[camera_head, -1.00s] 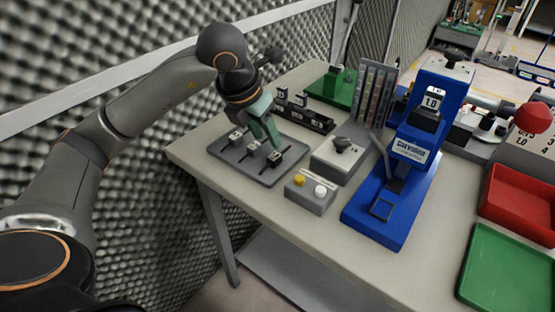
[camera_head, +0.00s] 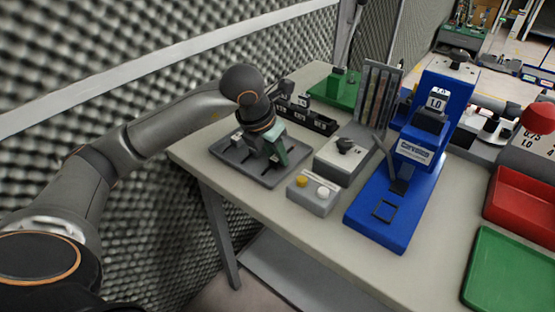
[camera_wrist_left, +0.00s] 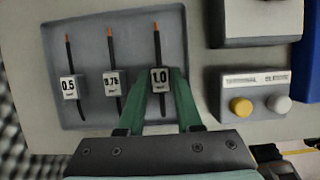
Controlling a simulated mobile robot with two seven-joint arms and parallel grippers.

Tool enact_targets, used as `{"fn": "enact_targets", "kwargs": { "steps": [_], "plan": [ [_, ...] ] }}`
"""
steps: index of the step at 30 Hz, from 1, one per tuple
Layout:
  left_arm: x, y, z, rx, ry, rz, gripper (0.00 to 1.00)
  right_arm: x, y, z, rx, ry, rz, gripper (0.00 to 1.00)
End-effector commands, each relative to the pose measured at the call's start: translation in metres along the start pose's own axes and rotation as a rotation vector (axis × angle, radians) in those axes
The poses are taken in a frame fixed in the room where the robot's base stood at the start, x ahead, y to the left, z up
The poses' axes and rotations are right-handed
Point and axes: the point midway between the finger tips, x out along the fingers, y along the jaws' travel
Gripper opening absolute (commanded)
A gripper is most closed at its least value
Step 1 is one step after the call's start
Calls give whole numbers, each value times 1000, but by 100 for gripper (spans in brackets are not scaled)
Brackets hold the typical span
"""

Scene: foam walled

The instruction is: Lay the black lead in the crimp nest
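Three dark leads with bare copper tips lie in a grey tray (camera_head: 222,152); in the left wrist view their tags read 0.5 (camera_wrist_left: 69,87), 0.75 (camera_wrist_left: 112,83) and 1.0 (camera_wrist_left: 160,80). I cannot tell by colour which is the black one. My left gripper (camera_wrist_left: 160,98) is down over the tray, its green fingers on either side of the 1.0 tag block. Whether they press on it is unclear. The blue crimp press (camera_head: 425,150) stands to the right, marked 1.0; its nest is too small to make out. My right gripper is not in view.
A button box (camera_head: 313,193) and a grey box with a dark knob (camera_head: 345,158) stand between tray and press. A black rack (camera_head: 307,117) is behind the tray. Red (camera_head: 520,205) and green (camera_head: 500,270) bins are at right. A foam wall (camera_head: 80,70) borders the left.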

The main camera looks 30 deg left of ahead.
Motion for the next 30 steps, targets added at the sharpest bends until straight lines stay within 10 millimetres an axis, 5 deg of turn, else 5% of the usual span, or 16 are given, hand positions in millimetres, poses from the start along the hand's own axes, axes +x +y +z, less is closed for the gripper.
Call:
{"fn": "enact_targets", "kwargs": {
  "steps": [9, 23, 30],
  "plan": [
    [0, 0, 0, 0, -1, 0, 0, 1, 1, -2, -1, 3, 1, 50],
    [-2, 0, 1, 0, -2, 0, 0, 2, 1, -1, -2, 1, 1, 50],
    [-23, 0, 11, -1, -6, -1, 0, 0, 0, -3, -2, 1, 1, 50]
  ]
}}
